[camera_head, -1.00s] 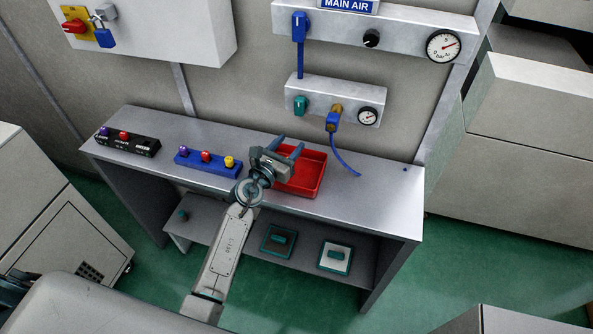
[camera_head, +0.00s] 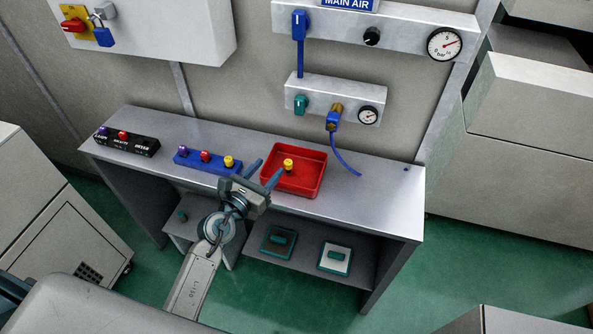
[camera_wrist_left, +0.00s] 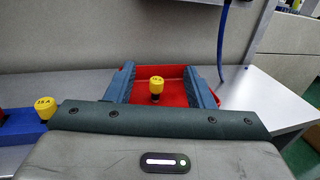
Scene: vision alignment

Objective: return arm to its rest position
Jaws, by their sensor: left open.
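My left gripper (camera_head: 266,171) is open and empty, over the front edge of the grey bench (camera_head: 370,196), at the near left of the red tray (camera_head: 310,188). A yellow knob-like piece (camera_head: 288,165) stands in the tray, apart from the fingers. In the left wrist view the open fingers (camera_wrist_left: 163,84) frame the yellow piece (camera_wrist_left: 156,87), which lies beyond them in the tray. My left arm reaches up from the bottom of the head view. My right gripper does not show.
A blue holder (camera_head: 195,160) with purple, red and yellow pieces stands left of the gripper. A black holder (camera_head: 145,146) is farther left. The lower shelf (camera_head: 306,256) carries two small plates with teal handles.

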